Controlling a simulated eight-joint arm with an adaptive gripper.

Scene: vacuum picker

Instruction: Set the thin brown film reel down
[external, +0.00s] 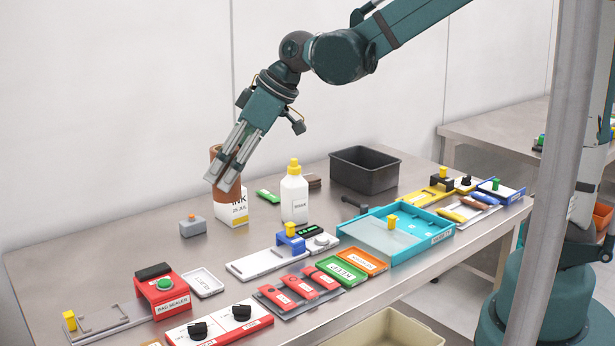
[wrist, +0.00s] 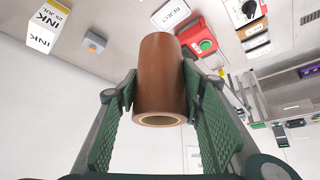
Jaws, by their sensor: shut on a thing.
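The thin brown film reel (external: 217,153) is a brown cylinder with a pale ring at its end. My gripper (external: 226,166) is shut on it, one finger on each side. In the wrist view the reel (wrist: 160,75) stands out between the green finger pads of my gripper (wrist: 160,92), with its ring-shaped end toward the camera. The reel appears held above the steel table (external: 130,240). In the external view its lower end overlaps the top of the white INK box (external: 232,211), but in the wrist view the box (wrist: 45,27) is well apart from it.
A grey block with an orange button (external: 192,225) stands near the INK box. A white bottle with a yellow cap (external: 294,195) and a black bin (external: 364,170) stand to the right. The red bag sealer (external: 163,293) and several trays line the front. Bare table lies at left.

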